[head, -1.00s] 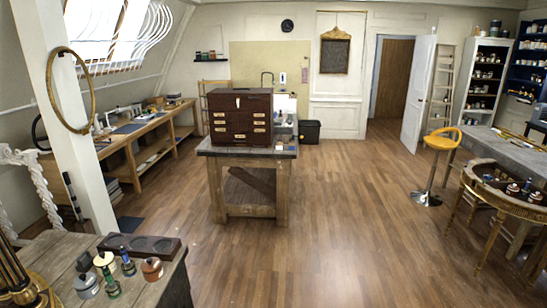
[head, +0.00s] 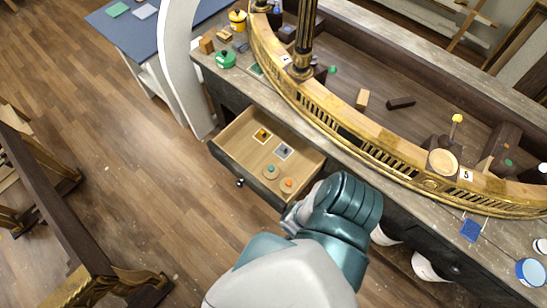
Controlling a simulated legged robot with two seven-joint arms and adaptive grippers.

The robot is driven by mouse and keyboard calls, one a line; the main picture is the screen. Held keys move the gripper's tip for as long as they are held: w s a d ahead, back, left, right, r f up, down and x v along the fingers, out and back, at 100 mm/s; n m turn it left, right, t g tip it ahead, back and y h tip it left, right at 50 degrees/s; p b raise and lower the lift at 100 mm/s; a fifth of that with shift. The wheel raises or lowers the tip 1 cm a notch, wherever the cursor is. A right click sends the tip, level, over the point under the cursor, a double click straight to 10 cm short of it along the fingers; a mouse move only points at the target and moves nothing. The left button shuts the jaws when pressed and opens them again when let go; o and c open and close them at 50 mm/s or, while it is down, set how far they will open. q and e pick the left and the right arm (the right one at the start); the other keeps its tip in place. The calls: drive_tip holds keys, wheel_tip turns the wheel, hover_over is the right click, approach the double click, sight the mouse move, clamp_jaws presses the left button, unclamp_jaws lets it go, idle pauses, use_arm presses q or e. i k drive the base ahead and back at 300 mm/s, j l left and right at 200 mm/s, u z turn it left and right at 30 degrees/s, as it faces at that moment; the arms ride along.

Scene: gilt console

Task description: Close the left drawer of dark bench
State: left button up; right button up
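The dark bench (head: 225,92) has a worn wooden top and runs diagonally through the head view. Its left drawer (head: 231,136) is pulled out, showing a pale wood inside and a dark front with a small round knob (head: 239,183). In it lie a card with a yellow piece (head: 262,135), a grey-blue card (head: 283,151) and two round discs, one with a green centre (head: 270,171) and one with an orange centre (head: 287,184). One of my arms, white and teal, rises from the bottom middle and overlaps the drawer's right front corner.
A curved gilt frame (head: 375,157) stands on the bench top, with small blocks around it. A green pot (head: 226,59) and a yellow pot (head: 237,20) stand at the bench's left end. White containers (head: 427,268) show below the bench at right. Wooden floor left of the drawer is clear.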

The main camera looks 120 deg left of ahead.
sight(235, 147)
drive_tip(key=u, duration=4.3)
